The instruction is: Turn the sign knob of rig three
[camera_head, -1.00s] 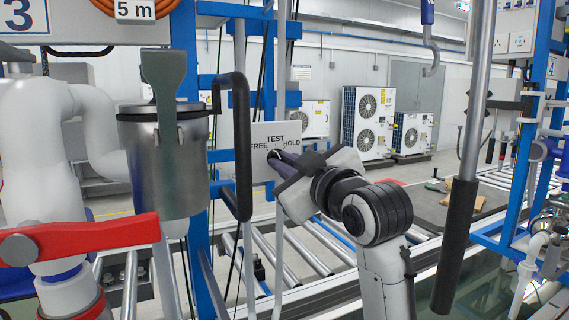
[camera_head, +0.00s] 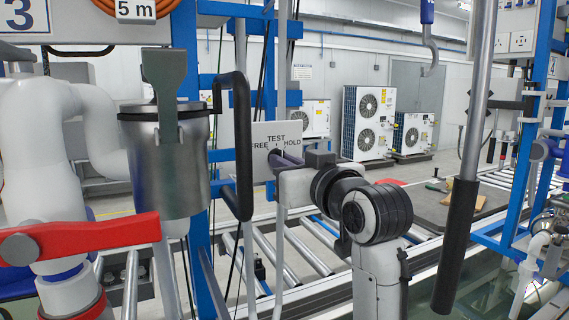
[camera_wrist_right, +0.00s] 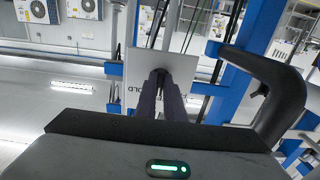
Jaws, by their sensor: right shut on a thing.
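In the right wrist view the two dark fingers (camera_wrist_right: 160,78) point at the plate (camera_wrist_right: 190,66) and lie close together. My left gripper is not in view.
A steel canister (camera_head: 170,165) and the black bent handle (camera_head: 242,150) stand just left of my right gripper. A red lever (camera_head: 80,238) is at the lower left. A long black-gripped lever (camera_head: 457,240) hangs to the right. Rollers (camera_head: 305,255) lie below.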

